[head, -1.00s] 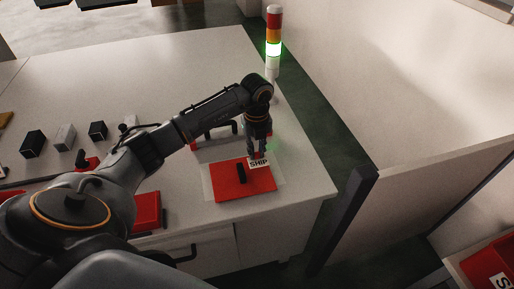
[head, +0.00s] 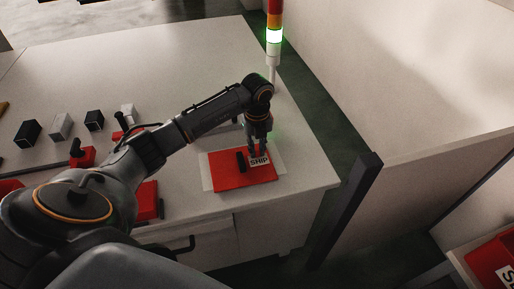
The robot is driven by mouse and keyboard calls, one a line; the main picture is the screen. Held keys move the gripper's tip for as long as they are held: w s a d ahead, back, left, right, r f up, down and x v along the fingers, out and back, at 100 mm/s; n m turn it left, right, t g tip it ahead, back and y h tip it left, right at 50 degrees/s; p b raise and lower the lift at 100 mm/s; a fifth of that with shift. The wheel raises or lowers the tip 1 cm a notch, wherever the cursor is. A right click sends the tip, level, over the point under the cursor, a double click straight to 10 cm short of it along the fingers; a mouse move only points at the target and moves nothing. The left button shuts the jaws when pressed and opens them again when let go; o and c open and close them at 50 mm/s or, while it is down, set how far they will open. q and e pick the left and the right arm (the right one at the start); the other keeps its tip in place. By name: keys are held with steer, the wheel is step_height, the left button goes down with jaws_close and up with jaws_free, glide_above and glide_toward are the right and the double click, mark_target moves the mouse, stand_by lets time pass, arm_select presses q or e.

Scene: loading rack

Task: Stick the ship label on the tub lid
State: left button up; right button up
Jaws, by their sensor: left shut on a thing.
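The tub lid (head: 232,180) is red with a black handle (head: 240,162) and lies on a pale mat (head: 206,173) near the table's front right corner. The white ship label (head: 259,161), printed "SHIP", is over the lid's right part, beside the handle. My left gripper (head: 258,153) points down and is shut on the label at its far edge. I cannot tell whether the label touches the lid. My right gripper is not in view.
A signal tower (head: 274,38) with its green lamp lit stands at the table's right edge. Black and grey blocks (head: 61,127) and red parts (head: 82,157) are at left. A pale wall panel (head: 420,180) stands at right. The table's back is clear.

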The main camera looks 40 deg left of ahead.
arm_select(q)
steer(key=shift+f+b, duration=0.35)
steer(key=shift+f, duration=0.2)
stand_by(0.4)
steer(key=shift+s+f, duration=0.1)
steer(key=shift+f, duration=0.1)
stand_by(1.0)
steer(key=o, duration=0.8)
steer(key=shift+r, duration=0.3)
step_height(320, 180, up, 12)
steer(key=shift+f, duration=0.25)
